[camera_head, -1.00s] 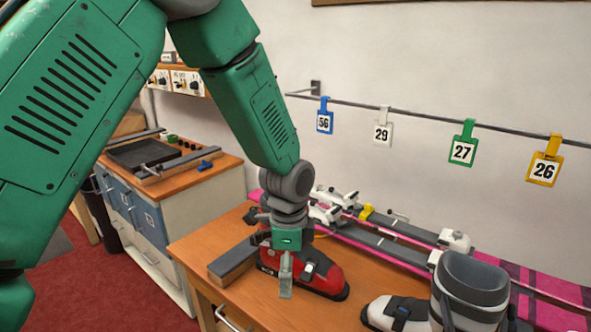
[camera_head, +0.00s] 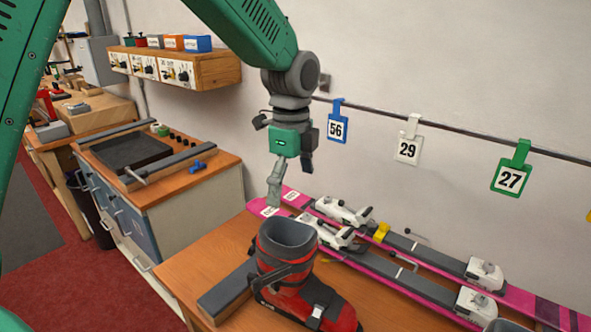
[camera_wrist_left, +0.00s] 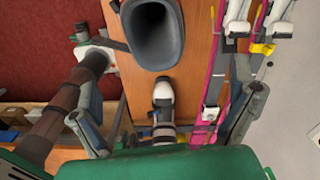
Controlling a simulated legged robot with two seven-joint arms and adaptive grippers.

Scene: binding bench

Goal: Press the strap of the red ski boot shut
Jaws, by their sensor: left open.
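The red ski boot (camera_head: 292,292) stands upright on the wooden bench, with a dark grey cuff and its toe to the lower right. A dark strap crosses its cuff (camera_head: 284,271), and a strap with a light buckle (camera_head: 320,304) lies over the instep. I cannot tell whether the strap is shut. My left gripper (camera_head: 289,181) is open and empty, above the boot's cuff in the picture and apart from it. Its fingers flank the left wrist view (camera_wrist_left: 168,115). A grey boot cuff (camera_wrist_left: 153,30) shows there from above; which boot is unclear. My right gripper is not seen.
Pink skis (camera_head: 425,288) with white bindings lie along the wall side of the bench. A grey bar (camera_head: 228,290) lies left of the boot. Number tags hang on a rail behind, among them blue 56 (camera_head: 337,128).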

